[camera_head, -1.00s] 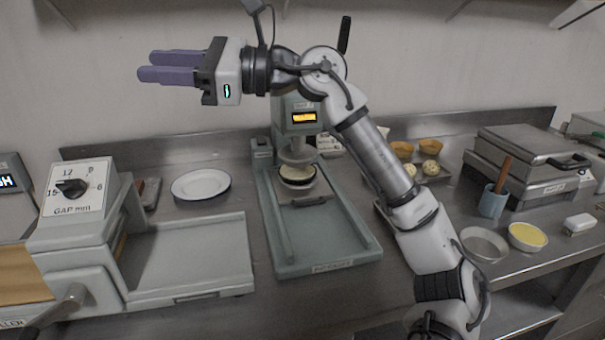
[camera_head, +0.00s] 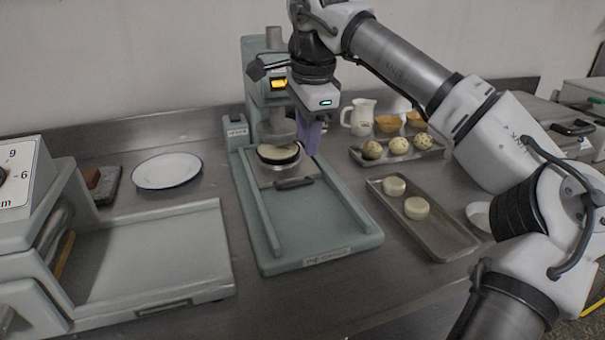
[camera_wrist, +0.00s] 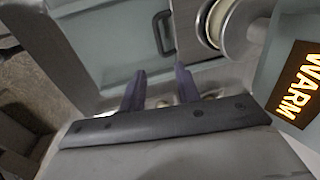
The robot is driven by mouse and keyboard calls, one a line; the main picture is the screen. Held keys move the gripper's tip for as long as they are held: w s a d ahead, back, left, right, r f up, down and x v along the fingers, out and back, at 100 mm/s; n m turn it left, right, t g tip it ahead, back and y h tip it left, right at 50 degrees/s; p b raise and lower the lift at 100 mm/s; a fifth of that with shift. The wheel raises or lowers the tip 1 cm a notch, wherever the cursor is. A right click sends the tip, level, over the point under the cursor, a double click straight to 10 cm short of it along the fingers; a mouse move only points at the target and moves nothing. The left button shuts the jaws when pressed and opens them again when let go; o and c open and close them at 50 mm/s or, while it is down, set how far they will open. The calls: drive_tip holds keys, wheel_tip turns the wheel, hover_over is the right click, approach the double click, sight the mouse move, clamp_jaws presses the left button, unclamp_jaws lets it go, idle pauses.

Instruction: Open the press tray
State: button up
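The grey-green press (camera_head: 262,80) stands against the wall with a lit orange display. Its small tray (camera_head: 301,170) sits at the back of the long base, under the press head, with a dark handle (camera_head: 294,184) at its front. A round dark-rimmed mould with a pale dough disc (camera_head: 278,152) is on the tray. In the wrist view the handle (camera_wrist: 163,32) shows beyond the fingers. My gripper (camera_head: 312,140) points down just right of the press head, behind and right of the handle. In the wrist view my gripper (camera_wrist: 162,85) has its purple fingers apart, with nothing visibly held.
A tray with two dough pieces (camera_head: 447,235) lies right of the press. Behind it are a tray of dough balls (camera_head: 430,150) and a white jug (camera_head: 359,117). A white plate (camera_head: 167,171) and the mill's bed (camera_head: 150,250) are left. The press base front is clear.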

sight(303, 183)
drive_tip(key=f, duration=0.3)
drive_tip(key=w+f, duration=0.1)
drive_tip(key=f, duration=0.5)
drive_tip(key=shift+w+a, duration=0.3)
drive_tip(key=shift+a, duration=0.05)
clamp_jaws()
